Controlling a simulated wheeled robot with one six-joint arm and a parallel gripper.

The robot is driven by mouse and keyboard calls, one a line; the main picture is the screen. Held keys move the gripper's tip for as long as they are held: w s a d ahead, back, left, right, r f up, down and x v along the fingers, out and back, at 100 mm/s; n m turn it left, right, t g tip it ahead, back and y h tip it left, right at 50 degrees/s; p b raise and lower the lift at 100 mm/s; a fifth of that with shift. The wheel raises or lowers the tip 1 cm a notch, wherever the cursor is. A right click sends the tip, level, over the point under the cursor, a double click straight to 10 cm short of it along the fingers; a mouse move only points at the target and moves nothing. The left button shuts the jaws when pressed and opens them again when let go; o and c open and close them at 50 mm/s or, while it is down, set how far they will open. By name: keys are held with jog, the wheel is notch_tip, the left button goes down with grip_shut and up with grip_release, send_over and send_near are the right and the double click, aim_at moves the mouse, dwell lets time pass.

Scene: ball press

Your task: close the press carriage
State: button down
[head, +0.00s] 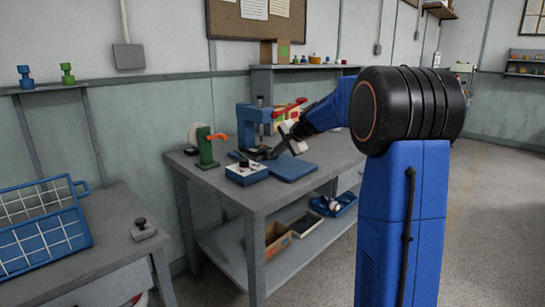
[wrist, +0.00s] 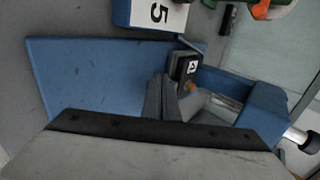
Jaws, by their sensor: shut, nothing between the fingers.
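The blue press (head: 250,122) stands upright on the grey workbench, and its blue frame also shows at the right of the wrist view (wrist: 264,112). A dark block with a white label (wrist: 187,68), which looks like the press carriage, lies over the blue base plate (wrist: 90,75). An orange-brown bit shows beside it. My gripper (head: 271,152) reaches in from the right, low in front of the press. In the wrist view my shut, empty fingers (wrist: 167,98) are close beside the dark block. I cannot tell whether they touch it.
A green stand (head: 206,148) is left of the press. Red-handled items (head: 290,108) stand behind. The bench's front left is clear.

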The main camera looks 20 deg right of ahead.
jog(key=v, duration=0.8)
jog(key=s+a+f+n+g, duration=0.1)
jog(key=s+a+f+n, duration=0.1)
jog(key=s+a, duration=0.45)
jog(key=s+a+f+n+g, duration=0.1)
jog(key=s+a+n, duration=0.2)
jog(key=s, duration=0.7)
jog(key=s+a+f+n+g, duration=0.1)
jog(key=s+a+f+n, duration=0.1)
jog(key=s+a, duration=0.45)
jog(key=s+f+n+h, duration=0.1)
jog(key=s+f, duration=0.3)
jog(key=s, duration=0.4)
jog(key=s+f+n+h, duration=0.1)
jog(key=s+f+n, duration=0.2)
jog(key=s, duration=0.5)
jog(key=s+f+n+g+h, duration=0.1)
jog(key=s+f+n, duration=0.2)
jog(key=s, duration=0.5)
jog(key=shift+s+f, duration=0.15)
jog(key=shift+f, duration=0.65)
